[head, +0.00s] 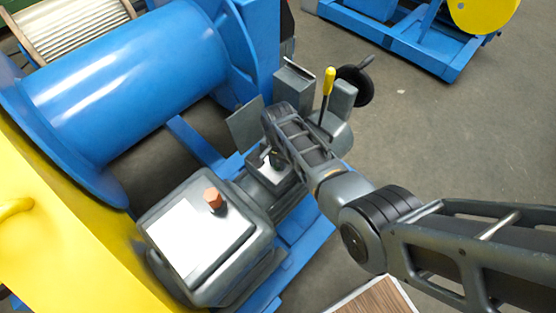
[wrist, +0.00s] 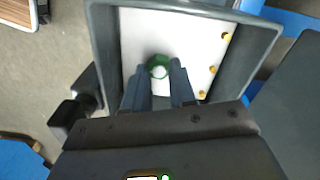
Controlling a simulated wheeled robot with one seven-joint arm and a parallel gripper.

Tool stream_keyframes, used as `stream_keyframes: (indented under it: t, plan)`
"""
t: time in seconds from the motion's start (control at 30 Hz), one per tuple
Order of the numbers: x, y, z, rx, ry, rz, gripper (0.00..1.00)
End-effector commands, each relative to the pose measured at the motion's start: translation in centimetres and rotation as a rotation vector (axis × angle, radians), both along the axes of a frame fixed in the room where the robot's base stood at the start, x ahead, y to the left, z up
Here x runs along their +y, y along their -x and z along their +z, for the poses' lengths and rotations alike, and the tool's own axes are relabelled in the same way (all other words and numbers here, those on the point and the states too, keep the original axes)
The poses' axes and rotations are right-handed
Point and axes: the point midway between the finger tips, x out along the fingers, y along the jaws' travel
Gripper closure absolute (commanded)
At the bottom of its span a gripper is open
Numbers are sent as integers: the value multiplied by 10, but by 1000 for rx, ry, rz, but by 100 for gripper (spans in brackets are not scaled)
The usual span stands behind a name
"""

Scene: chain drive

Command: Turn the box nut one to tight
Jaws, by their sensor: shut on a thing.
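My gripper (wrist: 159,76) points down into an open grey box (wrist: 105,45) with a white inner face (wrist: 190,30). Its two fingers are on either side of a small green nut (wrist: 158,62) with a pale centre, and it is shut on it. In the head view my gripper (head: 276,160) reaches into the same box (head: 262,178) on the blue-framed machine, and the nut is hidden there. Three yellow-brass studs (wrist: 213,69) line the right side of the white face. The nut's tightness cannot be told.
A grey gearbox (head: 200,235) with a white top and a copper-coloured hex plug (head: 213,198) stands in front of the box. A yellow-knobbed lever (head: 328,85) and a black handwheel (head: 356,85) are behind my arm. A big blue drum (head: 130,90) fills the left.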

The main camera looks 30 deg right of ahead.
Motion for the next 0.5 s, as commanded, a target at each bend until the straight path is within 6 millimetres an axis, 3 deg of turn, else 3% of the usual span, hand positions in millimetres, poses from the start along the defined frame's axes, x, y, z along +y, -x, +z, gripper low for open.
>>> stream_keyframes:
  t: [0.5]
  plan:
    - [-1, -1, 3, -1, 0, -203, 100]
